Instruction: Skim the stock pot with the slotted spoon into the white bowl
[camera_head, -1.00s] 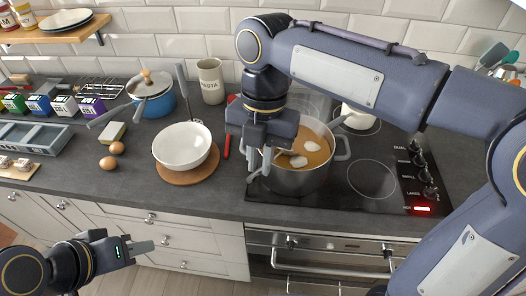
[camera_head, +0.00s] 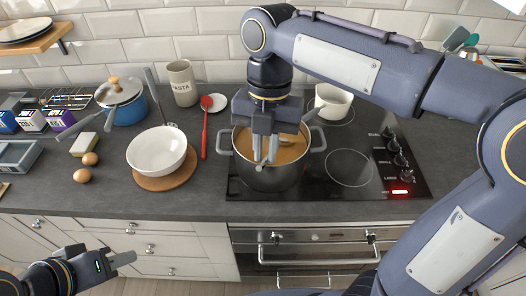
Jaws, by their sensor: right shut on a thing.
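The stock pot (camera_head: 272,179) is a steel pot of orange-brown stock on the hob. My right gripper (camera_head: 265,160) is over its near side, fingers pointing down, shut on what seems to be the slotted spoon, which the fingers mostly hide. A pale patch shows in the stock right of the fingers; I cannot tell whether it is foam or spoon. The white bowl (camera_head: 157,154) stands empty on a round wooden board (camera_head: 167,181) left of the pot. My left gripper (camera_head: 122,258) is low at the front left, away from everything; its jaw gap is unclear.
A red spoon (camera_head: 205,128) lies between bowl and pot. A long grey-handled utensil (camera_head: 153,94) is behind the bowl. A white saucepan (camera_head: 333,101) is behind the pot on the right.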

